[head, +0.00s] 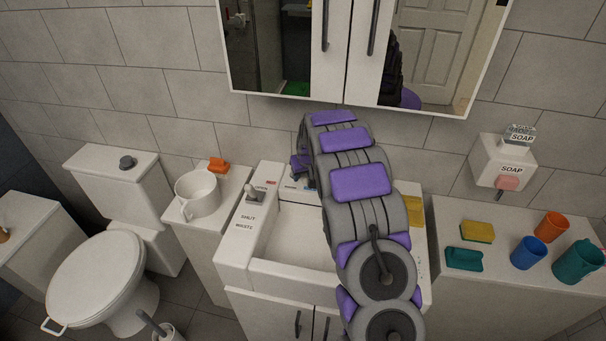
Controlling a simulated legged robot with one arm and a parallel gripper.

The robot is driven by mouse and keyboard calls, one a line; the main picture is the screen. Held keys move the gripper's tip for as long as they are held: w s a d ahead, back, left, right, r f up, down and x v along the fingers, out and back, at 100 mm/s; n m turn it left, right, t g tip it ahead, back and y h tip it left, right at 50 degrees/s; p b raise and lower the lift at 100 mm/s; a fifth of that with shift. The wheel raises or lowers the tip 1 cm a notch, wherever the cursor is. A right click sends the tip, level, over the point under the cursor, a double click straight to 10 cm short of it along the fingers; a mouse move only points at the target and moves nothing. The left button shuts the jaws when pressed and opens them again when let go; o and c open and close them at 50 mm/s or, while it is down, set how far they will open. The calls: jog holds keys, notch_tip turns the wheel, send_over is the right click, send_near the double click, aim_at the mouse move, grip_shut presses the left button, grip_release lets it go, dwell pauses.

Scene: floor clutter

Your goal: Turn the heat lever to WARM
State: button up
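The white sink (275,266) stands in the middle of the head view. Its back ledge carries a small red marking (272,183) and a blue marking, partly covered by my arm. I cannot make out a heat lever or the word WARM; that part of the ledge is largely behind my arm. A small grey lever (252,193) stands on the sink's left ledge, above the words SHUT and WASTE. My arm reaches over the basin and bends down at the back. Around my gripper (300,166) only a bit of purple and grey shows, close to the back ledge; its fingers are hidden.
A mirrored cabinet (345,45) hangs above the sink. A white mug (199,194) and an orange item (219,166) stand on the left counter. A soap dispenser (501,160), sponge (477,232) and several cups, including a blue one (528,253), are at the right. The toilet (97,275) is far left.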

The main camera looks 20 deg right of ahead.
grip_shut()
